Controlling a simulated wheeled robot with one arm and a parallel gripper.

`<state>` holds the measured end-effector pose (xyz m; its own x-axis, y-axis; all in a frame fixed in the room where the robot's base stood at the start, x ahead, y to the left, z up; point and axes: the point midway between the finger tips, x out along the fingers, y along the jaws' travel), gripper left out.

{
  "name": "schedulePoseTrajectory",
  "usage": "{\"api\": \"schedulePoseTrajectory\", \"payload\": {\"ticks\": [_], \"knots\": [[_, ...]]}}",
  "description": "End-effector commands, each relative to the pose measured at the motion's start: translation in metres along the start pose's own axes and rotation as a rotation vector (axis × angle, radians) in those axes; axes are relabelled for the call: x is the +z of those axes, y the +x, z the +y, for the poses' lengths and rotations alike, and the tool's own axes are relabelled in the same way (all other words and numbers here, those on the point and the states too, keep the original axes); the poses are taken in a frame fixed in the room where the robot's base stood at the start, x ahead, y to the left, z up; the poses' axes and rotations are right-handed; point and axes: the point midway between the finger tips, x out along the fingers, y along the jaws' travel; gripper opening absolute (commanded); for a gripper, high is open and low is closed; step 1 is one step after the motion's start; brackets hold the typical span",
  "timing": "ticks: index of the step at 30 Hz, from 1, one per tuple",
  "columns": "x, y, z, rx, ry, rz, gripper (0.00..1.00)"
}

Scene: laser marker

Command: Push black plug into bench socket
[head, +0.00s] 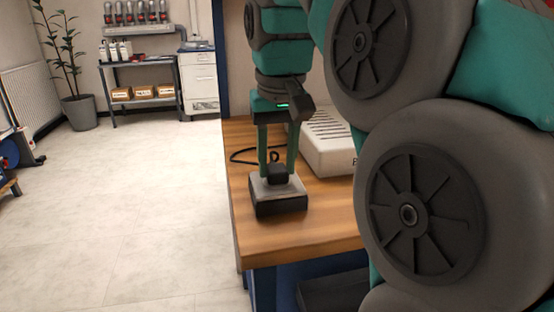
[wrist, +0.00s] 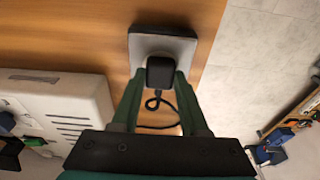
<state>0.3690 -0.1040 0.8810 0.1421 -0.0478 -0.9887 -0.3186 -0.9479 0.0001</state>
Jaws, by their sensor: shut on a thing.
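The black plug (head: 278,173) sits at the top of the bench socket (head: 279,203), a dark block with a grey top face near the left edge of the wooden bench. My gripper (head: 277,165) points down and is shut on the plug. In the wrist view, the plug (wrist: 160,73) is between the green fingertips (wrist: 161,80), over the round recess of the socket (wrist: 178,44). A black cord (wrist: 155,100) curls from the plug. The plug's lower end is hidden, so I cannot tell how deep it sits.
A white vented device (head: 328,142) stands on the bench (head: 300,235) just right of the socket. The bench's left edge is close, with open floor (head: 130,210) beyond it. My own arm covers the right of the head view.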

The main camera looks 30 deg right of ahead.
Motion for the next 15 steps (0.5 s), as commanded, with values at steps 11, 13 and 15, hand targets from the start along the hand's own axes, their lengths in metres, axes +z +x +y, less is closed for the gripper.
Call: {"api": "schedulePoseTrajectory", "payload": {"ticks": [11,13,15], "knots": [[0.0001,0.0008,0.0000,0.000,0.000,0.000,0.00],[0.0001,0.0008,0.0000,0.000,0.000,0.000,0.47],[0.0001,0.0008,0.0000,0.000,0.000,0.000,0.55]]}}
